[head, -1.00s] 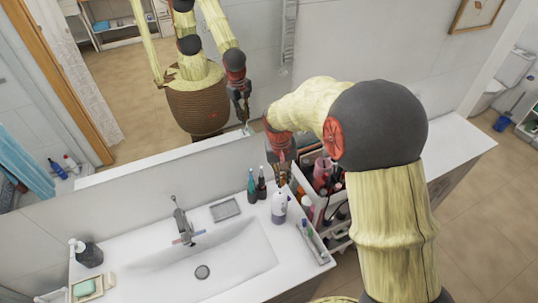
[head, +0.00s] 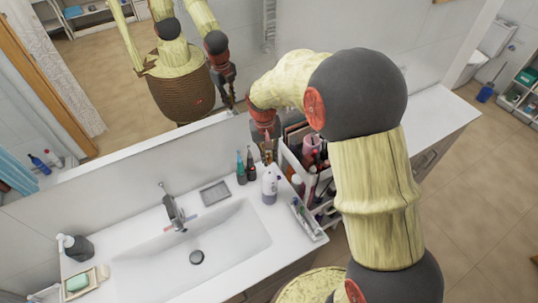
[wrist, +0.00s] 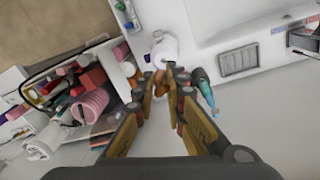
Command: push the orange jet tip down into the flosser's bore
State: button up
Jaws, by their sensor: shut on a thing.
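My gripper (wrist: 165,78) points down over the counter, its two fingers closed together at the tips. A small orange-tan piece (wrist: 160,87), apparently the jet tip, shows between the fingers; its lower end cannot be made out. In the head view my gripper (head: 267,160) is behind the white bottle-shaped body with a purple mark (head: 270,188), which looks like the flosser. This white body (wrist: 165,50) stands upright just beyond the fingertips in the wrist view. Its bore is hidden, and I cannot tell whether the tip touches it.
A teal bottle (head: 240,170) and a dark bottle (head: 250,165) stand close left of my gripper. The crowded cosmetics cart (head: 300,160) is close on the right. The mirror wall is behind.

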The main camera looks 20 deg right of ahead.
aim_at(269, 162)
jog(key=shift+f+b, duration=1.05)
jog(key=shift+f, duration=0.95)
jog(key=shift+f+b, duration=0.8)
jog(key=shift+f, duration=0.45)
jog(key=o, duration=0.7)
jog(key=shift+o, duration=0.5)
notch_tip(269, 162, up, 12)
jog(key=shift+a, duration=0.45)
dwell(0.3)
